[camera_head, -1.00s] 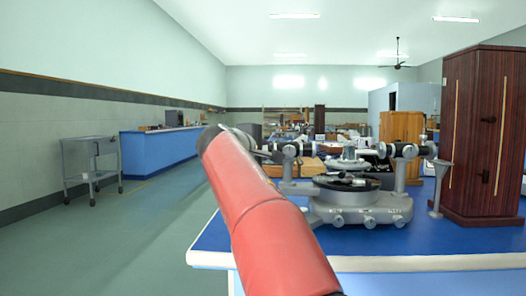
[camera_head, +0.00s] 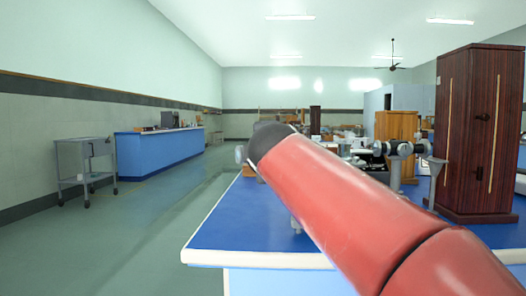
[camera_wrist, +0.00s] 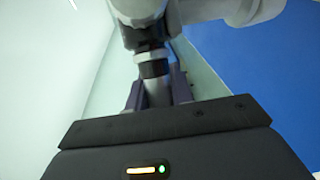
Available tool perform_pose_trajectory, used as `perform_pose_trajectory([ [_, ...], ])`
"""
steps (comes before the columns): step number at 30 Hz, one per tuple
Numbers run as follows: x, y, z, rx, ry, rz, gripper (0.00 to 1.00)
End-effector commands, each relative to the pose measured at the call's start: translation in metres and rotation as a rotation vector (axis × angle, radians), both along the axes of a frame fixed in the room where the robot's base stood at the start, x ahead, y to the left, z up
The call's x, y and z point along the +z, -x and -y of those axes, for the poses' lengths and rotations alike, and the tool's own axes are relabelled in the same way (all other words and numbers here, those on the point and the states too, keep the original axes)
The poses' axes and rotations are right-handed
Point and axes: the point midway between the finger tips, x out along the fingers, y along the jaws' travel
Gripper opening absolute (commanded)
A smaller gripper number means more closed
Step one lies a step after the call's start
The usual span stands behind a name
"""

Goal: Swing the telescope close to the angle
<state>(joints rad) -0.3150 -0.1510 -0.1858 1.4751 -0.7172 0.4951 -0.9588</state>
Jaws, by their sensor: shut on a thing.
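The spectrometer stands on the blue bench; in the head view my red arm hides most of it, and its right-hand tube (camera_head: 400,148) shows beyond the arm. In the wrist view the telescope (camera_wrist: 153,68), a grey tube with a black ring, runs down between the purple fingers of my gripper (camera_wrist: 158,92). My gripper is shut on the telescope. In the head view the gripper is hidden behind the arm. The telescope's angle and the scale cannot be read.
The blue bench top (camera_head: 235,225) is clear at its left front. A dark wooden cabinet (camera_head: 478,130) stands at the right, with a lighter wooden cabinet (camera_head: 397,130) behind it. A grey trolley (camera_head: 85,165) and a blue counter (camera_head: 160,150) stand across the open floor at left.

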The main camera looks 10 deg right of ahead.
Motion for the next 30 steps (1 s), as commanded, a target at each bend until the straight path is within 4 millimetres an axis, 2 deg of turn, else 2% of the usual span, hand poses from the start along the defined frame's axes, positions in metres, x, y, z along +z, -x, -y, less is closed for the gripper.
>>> perform_pose_trajectory([
  [3, -0.001, 0.000, 0.001, -0.002, 0.000, -0.001, 0.00],
  [4, -0.001, 0.000, 0.001, -0.002, 0.000, -0.002, 0.24],
  [9, -0.001, 0.000, 0.000, -0.002, 0.000, -0.001, 0.44],
  [19, 0.000, 0.004, 0.000, -0.002, -0.001, 0.000, 0.44],
  [30, 0.009, 0.061, -0.011, -0.001, -0.001, 0.001, 0.44],
])
